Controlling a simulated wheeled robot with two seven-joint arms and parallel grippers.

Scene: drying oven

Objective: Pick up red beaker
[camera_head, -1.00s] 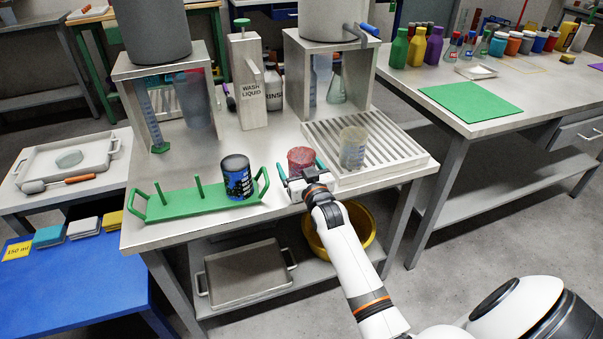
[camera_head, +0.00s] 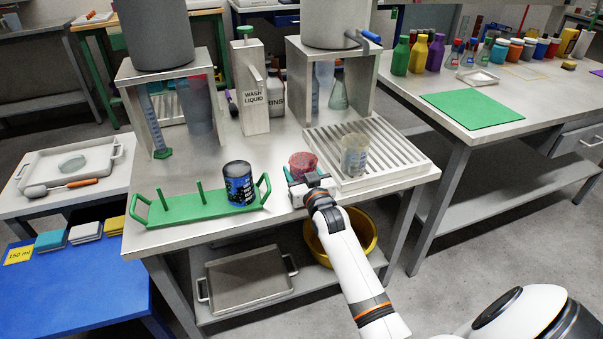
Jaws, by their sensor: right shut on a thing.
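The red beaker (camera_head: 302,162) stands near the middle of the metal table, just left of the slatted drain tray. My right gripper (camera_head: 305,177) reaches it from the front and is shut on it, with the teal fingertips at its sides. The gripper hides the beaker's lower part, so I cannot tell whether its base touches the table. My left gripper is not in view.
A clear beaker (camera_head: 354,155) stands on the white drain tray (camera_head: 405,165), close to the right of the red beaker. A green rack (camera_head: 180,212) holding a blue-black beaker (camera_head: 239,184) is to the left. A wash liquid dispenser (camera_head: 252,100) stands behind.

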